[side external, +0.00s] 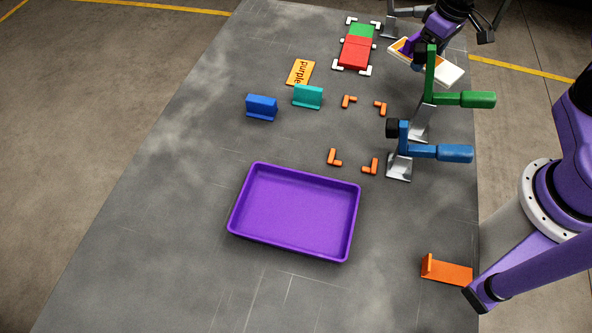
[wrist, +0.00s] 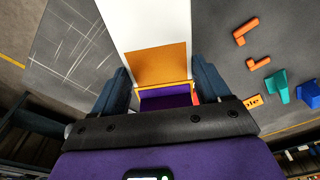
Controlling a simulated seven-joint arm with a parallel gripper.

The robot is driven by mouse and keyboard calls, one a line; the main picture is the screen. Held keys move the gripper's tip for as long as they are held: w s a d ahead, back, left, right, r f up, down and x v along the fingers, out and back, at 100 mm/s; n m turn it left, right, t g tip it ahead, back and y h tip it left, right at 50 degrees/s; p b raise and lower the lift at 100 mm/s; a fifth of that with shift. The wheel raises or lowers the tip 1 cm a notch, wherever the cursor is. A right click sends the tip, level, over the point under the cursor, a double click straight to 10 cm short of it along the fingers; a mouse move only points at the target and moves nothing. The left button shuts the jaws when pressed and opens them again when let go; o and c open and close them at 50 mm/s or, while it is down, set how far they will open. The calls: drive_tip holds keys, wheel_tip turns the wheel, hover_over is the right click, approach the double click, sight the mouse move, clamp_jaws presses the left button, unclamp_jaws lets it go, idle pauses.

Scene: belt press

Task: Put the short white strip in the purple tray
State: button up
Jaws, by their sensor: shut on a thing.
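A white strip (side external: 452,75) with an orange patch is held in my gripper (side external: 419,55) at the top right of the side view, apparently above the table. In the wrist view the strip (wrist: 147,25) runs out between the two fingers of my gripper (wrist: 161,85), with the orange patch near them. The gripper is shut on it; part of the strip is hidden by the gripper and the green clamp. The purple tray (side external: 242,245) lies empty on the table, lower left of the gripper and well apart from it.
A green-handled clamp (side external: 463,98) and a blue-handled clamp (side external: 440,152) stand near the right edge. Red and green pieces (side external: 356,51) lie between white corners.

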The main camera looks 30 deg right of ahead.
drive_tip(key=a+r+n+g+y, duration=0.1)
drive_tip(key=a+r+n, duration=0.3)
drive_tip(key=a+n, duration=0.65)
drive_tip(key=a+r+n+g, duration=0.1)
drive_tip(key=a+r+n, duration=0.55)
drive_tip(key=a, duration=0.65)
drive_tip(key=s+a+f+n+h, duration=0.15)
drive_tip(key=s+a+n, duration=0.25)
drive_tip(key=s+n, duration=0.8)
drive_tip(key=s+a+f+n+h, duration=0.15)
drive_tip(key=s+a+n, duration=0.25)
drive_tip(key=s+n, duration=0.75)
drive_tip(key=n, duration=0.2)
hover_over(297, 213)
drive_tip(key=shift+y, duration=0.4)
drive_tip(key=f, duration=0.9)
drive_tip(key=shift+s+d, duration=0.2)
drive_tip(key=shift+d, duration=0.2)
drive_tip(key=shift+w+a+f, duration=0.35)
drive_tip(key=shift+a+f, duration=0.15)
drive_tip(key=shift+f, duration=0.05)
drive_tip(key=shift+a+f, duration=0.1)
drive_tip(key=shift+f, duration=1.55)
